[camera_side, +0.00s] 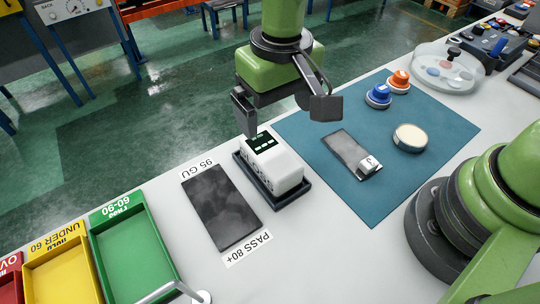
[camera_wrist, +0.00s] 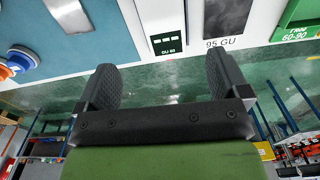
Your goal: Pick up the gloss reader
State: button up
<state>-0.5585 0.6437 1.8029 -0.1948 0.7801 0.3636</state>
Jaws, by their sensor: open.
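The gloss reader (camera_side: 272,164) is a white block with a dark display on top, sitting in a shallow dark tray (camera_side: 297,199) on the light bench. In the wrist view the gloss reader (camera_wrist: 162,25) is at the top, ahead of the fingers and between their lines. My gripper (camera_side: 285,110) is open and empty, with its fingers above the reader, one near its far left side and the other to the right. The fingers of my gripper (camera_wrist: 161,80) also show apart in the wrist view. I cannot tell the exact height gap.
A dark panel (camera_side: 221,207) marked 95 GU lies left of the reader. Green (camera_side: 137,252) and yellow (camera_side: 62,275) trays are at the lower left. A blue mat (camera_side: 400,190) on the right holds a metal plate (camera_side: 346,150), a round pad (camera_side: 410,138) and knobbed pieces (camera_side: 378,96).

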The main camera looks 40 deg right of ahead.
aim_at(276, 157)
jog(key=f, duration=0.5)
jog(key=shift+s+a+f, duration=0.1)
jog(key=shift+a+f, duration=0.2)
jog(key=shift+f, duration=0.05)
jog(key=f, duration=0.5)
jog(key=shift+s+f, duration=0.25)
jog(key=shift+f, duration=0.1)
jog(key=shift+c, duration=0.4)
